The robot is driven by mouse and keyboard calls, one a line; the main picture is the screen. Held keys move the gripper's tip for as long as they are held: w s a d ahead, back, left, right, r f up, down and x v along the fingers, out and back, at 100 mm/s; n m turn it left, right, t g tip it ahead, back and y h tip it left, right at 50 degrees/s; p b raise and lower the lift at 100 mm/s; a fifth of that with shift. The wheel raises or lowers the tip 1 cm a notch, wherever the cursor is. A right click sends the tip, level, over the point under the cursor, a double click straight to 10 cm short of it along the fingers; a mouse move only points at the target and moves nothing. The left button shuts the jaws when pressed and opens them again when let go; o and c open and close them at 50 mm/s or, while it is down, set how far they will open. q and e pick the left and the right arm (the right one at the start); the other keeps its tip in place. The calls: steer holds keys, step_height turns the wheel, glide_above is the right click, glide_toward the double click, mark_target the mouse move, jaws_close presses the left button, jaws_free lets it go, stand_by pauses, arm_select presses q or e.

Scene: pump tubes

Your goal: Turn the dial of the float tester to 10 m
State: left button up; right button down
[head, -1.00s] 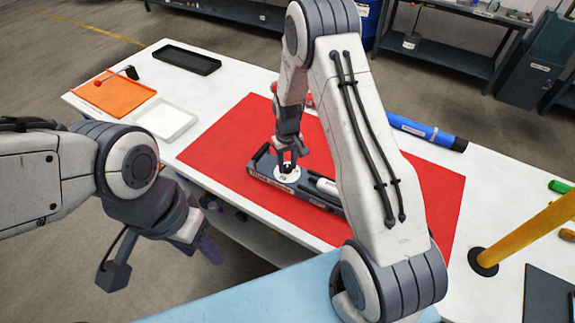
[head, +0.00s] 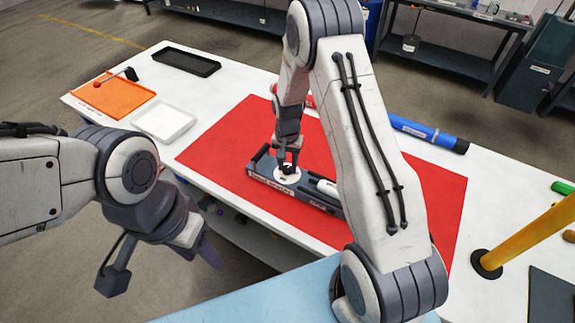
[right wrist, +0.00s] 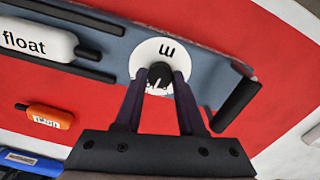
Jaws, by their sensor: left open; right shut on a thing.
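The float tester (head: 262,178) is a long dark blue-grey box on the red mat. Its white dial disc (head: 290,174) sits near its left end in the head view. In the right wrist view the dial disc (right wrist: 145,55) carries a letter m and a black knob (right wrist: 160,74) with a pale pointer line; the scale numbers are hidden or too small to read. My right gripper (head: 288,168) is shut on the knob from above, its two fingers on either side of it. A white float (right wrist: 38,37) lies in the tester. My left gripper (head: 212,252) is open and empty, off the table's front edge.
The red mat (head: 225,143) lies on the white table. An orange tray (head: 112,98), a white tray (head: 164,121) and a black tray (head: 187,61) stand at left. A blue tube (head: 425,130) lies behind my right arm. A yellow post (head: 525,238) rises at right.

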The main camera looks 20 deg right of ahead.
mark_target(287, 168)
stand_by(0.3)
steer(key=c, duration=0.5)
jaws_free()
steer(key=shift+r, duration=0.1)
step_height(287, 168, up, 10)
steer(key=b, duration=0.1)
steer(key=shift+r+b, duration=0.2)
steer(key=shift+b, duration=0.2)
